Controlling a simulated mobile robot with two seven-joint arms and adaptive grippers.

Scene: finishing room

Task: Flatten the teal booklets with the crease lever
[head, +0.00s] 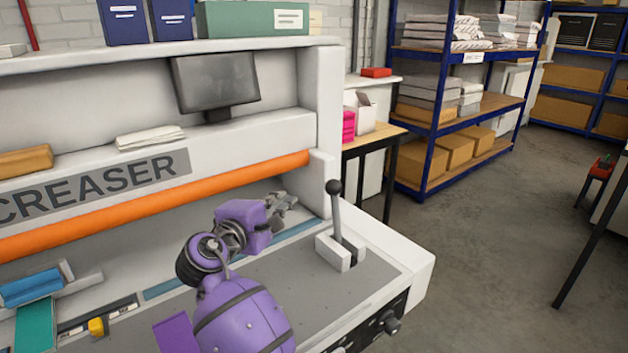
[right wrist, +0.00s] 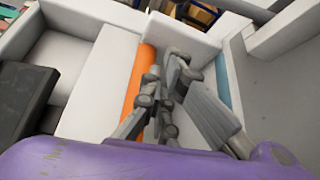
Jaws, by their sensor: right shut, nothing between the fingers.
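The crease lever (head: 337,212) stands nearly upright, with a black knob on top, in a white slotted block at the right end of the creaser bed. My right gripper (head: 284,203) is shut and empty, left of the lever and apart from it, over the bed. In the right wrist view the fingers of my right gripper (right wrist: 172,85) are together with nothing held; the lever cannot be made out there. A flat teal piece (head: 35,326), probably a teal booklet, lies at the lower left, partly cut off by the frame. My left gripper is not in view.
The creaser's orange bar (head: 170,203) runs along the back of the bed, also in the right wrist view (right wrist: 137,88). A blue block (head: 30,287) sits in a holder beside the teal piece. A wooden side table (head: 375,142) stands beyond. Open floor lies right.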

